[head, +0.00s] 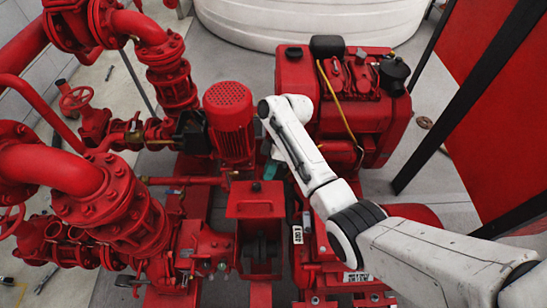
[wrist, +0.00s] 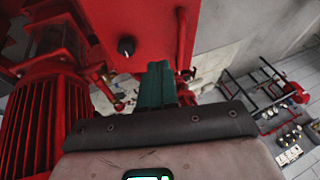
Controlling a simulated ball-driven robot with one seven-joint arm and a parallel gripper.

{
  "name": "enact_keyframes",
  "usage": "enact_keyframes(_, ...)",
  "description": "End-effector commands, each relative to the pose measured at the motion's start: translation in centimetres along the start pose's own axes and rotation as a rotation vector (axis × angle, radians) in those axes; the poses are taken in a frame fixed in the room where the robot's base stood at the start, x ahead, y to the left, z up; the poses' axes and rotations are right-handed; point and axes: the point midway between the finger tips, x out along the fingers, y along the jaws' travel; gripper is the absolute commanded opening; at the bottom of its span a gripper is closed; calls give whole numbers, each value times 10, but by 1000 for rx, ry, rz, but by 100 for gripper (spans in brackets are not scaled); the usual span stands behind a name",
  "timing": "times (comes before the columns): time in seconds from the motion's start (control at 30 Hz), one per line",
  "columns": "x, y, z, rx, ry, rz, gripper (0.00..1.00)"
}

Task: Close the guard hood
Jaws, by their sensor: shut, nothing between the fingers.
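The guard hood (head: 255,204) is a red box-like cover with a small black knob. It is swung up, and the dark coupling (head: 261,250) shows uncovered on its near side. In the wrist view the hood is the red panel (wrist: 150,22) with the black knob, filling the top middle. My gripper (head: 277,168) has teal fingers, mostly hidden by my arm in the head view, just beyond and right of the hood. In the wrist view my gripper (wrist: 158,72) is shut and empty, its fingertips overlapping the panel's lower edge. I cannot tell whether they touch it.
A red finned motor (head: 230,120) stands left of my gripper, and it shows large in the wrist view (wrist: 45,125). A red engine (head: 345,100) stands behind. Red pipes and valves (head: 110,190) crowd the left. A black post (head: 470,95) stands at right.

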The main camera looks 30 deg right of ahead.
Motion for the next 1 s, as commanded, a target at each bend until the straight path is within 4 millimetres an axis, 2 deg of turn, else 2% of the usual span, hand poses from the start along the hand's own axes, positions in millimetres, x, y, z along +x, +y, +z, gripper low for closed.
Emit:
enact_keyframes(0.1,23,-1,0,1,-3,-4,0)
enact_keyframes(0.2,32,-13,3,2,-2,-3,0)
enact_keyframes(0.4,47,-23,6,0,-1,0,0)
enact_keyframes(1.0,53,-22,6,-5,-2,14,0)
